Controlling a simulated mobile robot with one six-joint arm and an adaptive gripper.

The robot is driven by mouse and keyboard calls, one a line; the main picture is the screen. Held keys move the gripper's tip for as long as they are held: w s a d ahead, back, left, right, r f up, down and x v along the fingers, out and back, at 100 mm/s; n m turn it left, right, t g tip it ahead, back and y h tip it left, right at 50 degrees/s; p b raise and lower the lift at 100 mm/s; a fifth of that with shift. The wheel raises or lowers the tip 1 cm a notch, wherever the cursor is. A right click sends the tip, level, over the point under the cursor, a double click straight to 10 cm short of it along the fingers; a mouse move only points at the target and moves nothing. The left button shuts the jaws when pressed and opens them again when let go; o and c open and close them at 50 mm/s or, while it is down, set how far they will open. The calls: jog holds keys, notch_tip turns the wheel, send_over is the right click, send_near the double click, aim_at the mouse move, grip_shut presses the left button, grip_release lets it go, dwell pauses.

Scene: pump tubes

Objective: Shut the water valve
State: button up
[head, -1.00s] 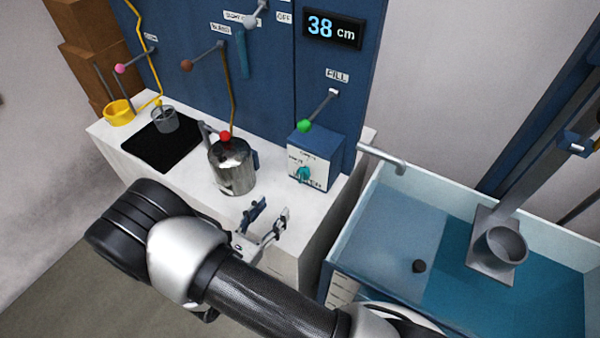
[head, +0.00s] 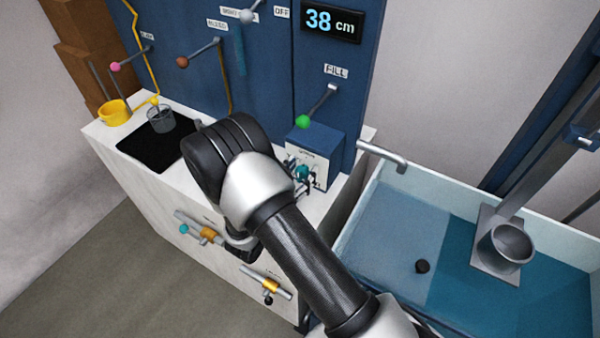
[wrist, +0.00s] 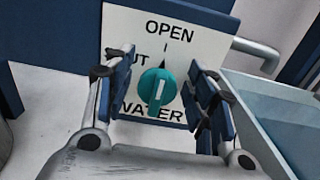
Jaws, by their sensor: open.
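The water valve is a teal knob (wrist: 157,90) on a white plate (wrist: 190,30) lettered OPEN at the top and WATER below. A label at upper left, partly hidden by a finger, reads "UT". A dark pointed tip above the knob points up towards OPEN, and a pale line runs down the knob's face. In the head view the knob (head: 302,173) is on the front of a blue box (head: 318,140). My gripper (wrist: 160,95) is open, with one finger on each side of the knob. Gaps show between the fingers and the knob.
A green-tipped FILL lever (head: 303,121) stands above the box. A metal spout (head: 384,156) and a water tank (head: 390,215) are to the right. A yellow pot (head: 113,112) and a grey cup (head: 160,119) are at left. Valves (head: 205,232) are on the counter's front.

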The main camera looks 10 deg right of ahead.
jog(key=c, duration=1)
jog(key=n+p, duration=0.2)
jog(key=n, duration=0.2)
jog(key=shift+w+a, duration=0.1)
jog(key=shift+a, duration=0.05)
jog(key=n, duration=0.2)
jog(key=n+p, duration=0.1)
jog(key=n, duration=0.1)
jog(key=shift+w+a+f, duration=0.15)
jog(key=n, duration=0.2)
jog(key=n+p, duration=0.1)
jog(key=n, duration=0.2)
jog(key=shift+w+a+f+n+p, duration=0.1)
jog(key=shift+a+f+n+p, duration=0.05)
jog(key=shift+f+n+p, duration=0.2)
jog(key=shift+f+n, duration=0.1)
jog(key=shift+n, duration=1.95)
